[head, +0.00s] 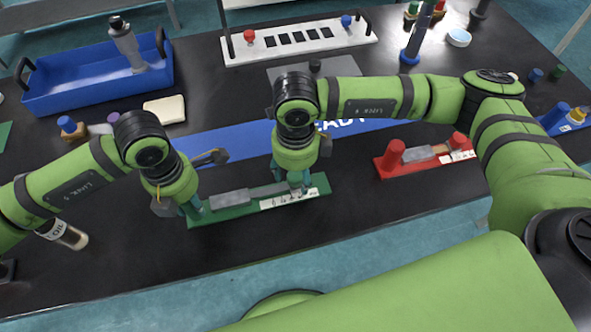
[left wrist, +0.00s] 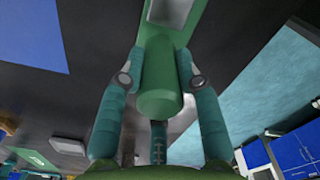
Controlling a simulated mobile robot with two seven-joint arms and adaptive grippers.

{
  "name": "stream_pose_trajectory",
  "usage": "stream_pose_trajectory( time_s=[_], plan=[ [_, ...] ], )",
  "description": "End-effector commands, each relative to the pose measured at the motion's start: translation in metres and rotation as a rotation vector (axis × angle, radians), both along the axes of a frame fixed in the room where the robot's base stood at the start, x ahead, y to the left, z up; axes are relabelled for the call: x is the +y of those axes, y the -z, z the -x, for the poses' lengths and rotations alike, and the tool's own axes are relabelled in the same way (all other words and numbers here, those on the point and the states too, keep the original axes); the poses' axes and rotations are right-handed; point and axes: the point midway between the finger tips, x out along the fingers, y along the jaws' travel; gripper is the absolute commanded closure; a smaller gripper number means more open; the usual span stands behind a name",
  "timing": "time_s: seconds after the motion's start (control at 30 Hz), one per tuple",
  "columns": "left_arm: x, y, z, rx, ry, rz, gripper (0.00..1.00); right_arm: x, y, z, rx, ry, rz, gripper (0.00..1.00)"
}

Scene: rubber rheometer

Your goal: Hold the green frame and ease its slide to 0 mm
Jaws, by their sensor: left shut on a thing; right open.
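The green frame (head: 240,211) lies on the black bench in front of me, with a grey block (head: 230,198) on it as its slide and a white scale (head: 289,199) near its right end. My left gripper (head: 194,210) is shut on the round green post (left wrist: 158,75) at the frame's left end; the post stands between both fingers in the left wrist view (left wrist: 158,82). My right gripper (head: 300,186) is open, low over the frame's right part beside the scale. Its fingers partly hide that end, so contact there and the slide's reading cannot be made out.
A red frame (head: 392,164) of similar form lies to the right. A blue strip (head: 225,143) lies behind the green frame. A blue tray (head: 75,95) and a white panel (head: 262,56) stand farther back. A labelled vial (head: 66,235) lies at left. The front bench strip is clear.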

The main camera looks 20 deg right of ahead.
Motion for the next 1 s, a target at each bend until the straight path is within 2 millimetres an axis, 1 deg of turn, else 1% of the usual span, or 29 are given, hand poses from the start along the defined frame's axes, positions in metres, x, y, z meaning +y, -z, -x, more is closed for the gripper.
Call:
stream_pose_trajectory(
  time_s=[0.07, 0.1, 0.17, 0.2, 0.23, 0.47, 0.57, 0.7, 0.8, 1.0],
  plan=[
    [0.000, 0.000, 0.000, 0.000, 0.000, 0.000, 1.00, 0.000, 0.000, 0.000, 0.000, 0.000, 0.000, 0.42],
    [0.000, 0.000, 0.000, 0.000, 0.000, 0.000, 1.00, 0.000, 0.000, 0.000, 0.001, 0.000, -0.001, 0.50],
    [0.000, 0.000, 0.000, 0.000, 0.000, 0.000, 1.00, 0.000, 0.000, 0.000, 0.001, 0.000, -0.001, 0.74],
    [0.000, 0.000, 0.000, 0.000, 0.000, 0.000, 1.00, 0.000, 0.000, 0.000, 0.001, 0.000, -0.001, 0.90],
    [0.000, 0.000, 0.000, 0.000, 0.000, 0.000, 1.00, 0.000, 0.000, 0.000, 0.001, 0.000, 0.000, 1.00],
    [0.000, 0.000, 0.000, 0.000, 0.000, 0.000, 1.00, 0.001, 0.000, 0.000, 0.001, -0.001, 0.000, 1.00],
    [0.000, 0.000, 0.000, 0.000, 0.000, 0.000, 1.00, 0.012, 0.000, -0.001, 0.002, -0.004, -0.002, 1.00],
    [-0.001, 0.000, 0.000, 0.000, 0.001, 0.001, 1.00, 0.035, 0.000, -0.001, 0.003, -0.005, -0.003, 1.00],
    [-0.001, 0.000, 0.000, 0.000, 0.002, 0.003, 1.00, 0.044, 0.000, -0.001, 0.003, -0.003, -0.003, 1.00],
    [-0.002, 0.000, 0.000, -0.001, 0.003, 0.005, 1.00, 0.047, 0.000, -0.001, 0.002, -0.001, -0.005, 1.00]
  ],
)
